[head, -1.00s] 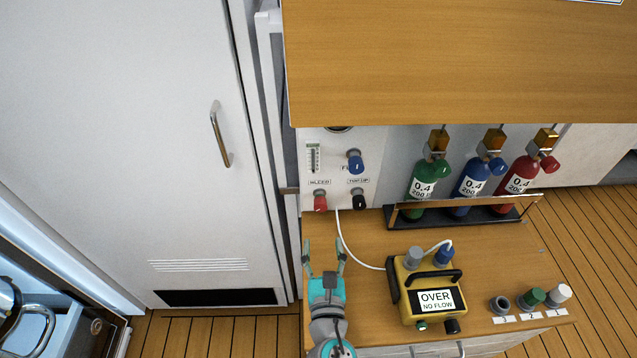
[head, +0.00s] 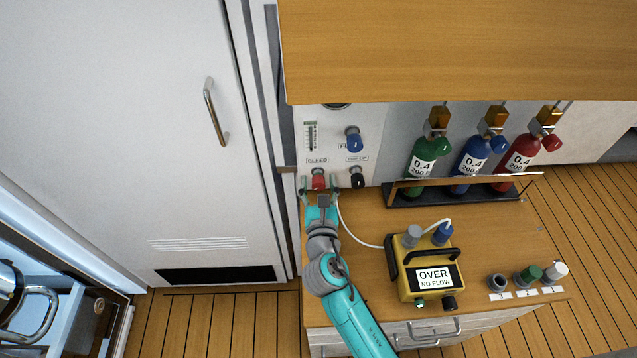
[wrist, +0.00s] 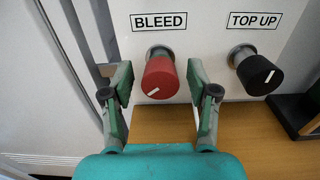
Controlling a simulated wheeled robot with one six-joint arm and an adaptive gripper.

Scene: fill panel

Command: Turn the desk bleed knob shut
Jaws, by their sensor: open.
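The bleed knob (head: 318,179) is red with a white pointer line and sits on the white wall panel (head: 368,133) under a BLEED label. In the wrist view the red knob (wrist: 161,77) stands between my two fingers, its white line slanting up to the right. My gripper (head: 319,190) is open, with one finger on each side of the knob; it also shows in the wrist view (wrist: 158,95). A small gap shows on each side, and I see no contact. The knob's stem is mostly hidden behind its cap.
A black TOP UP knob (wrist: 256,75) is just right of my right finger. A blue knob (head: 353,140) is above it. Green, blue and red cylinders stand in a rack (head: 402,199).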

